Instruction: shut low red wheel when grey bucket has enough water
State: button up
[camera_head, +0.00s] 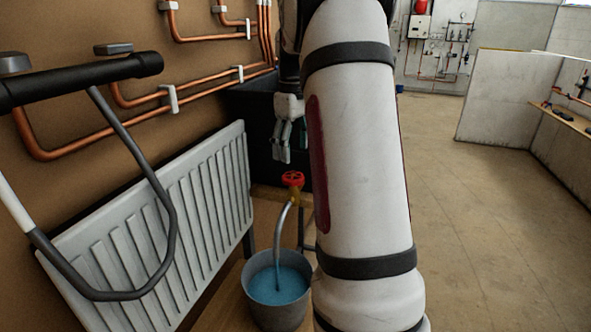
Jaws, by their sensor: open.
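The low red wheel (292,179) sits on a brass valve at the right end of the radiator. A curved metal spout (281,222) runs from the valve down into the grey bucket (262,317). Blue water (278,285) stands in the bucket, its surface below the rim; a stream from the spout seems to reach it, though spout and stream are hard to tell apart. My gripper (283,155) is open and empty, pointing down above and slightly left of the wheel, apart from it. My arm hides what lies right of the bucket.
A white radiator (170,225) stands along the brown wall at left, with copper pipes (200,85) above. A black bin (258,125) is behind my gripper. A grey partition (510,97) and a wooden bench (565,118) stand at right. The floor right of my arm is clear.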

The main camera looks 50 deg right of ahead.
aim_at(293, 176)
notch_tip(293, 176, down, 7)
jog(key=shift+f+p, duration=0.1)
jog(key=shift+p, duration=0.6)
jog(key=shift+c, duration=0.5)
jog(key=c, duration=1.1)
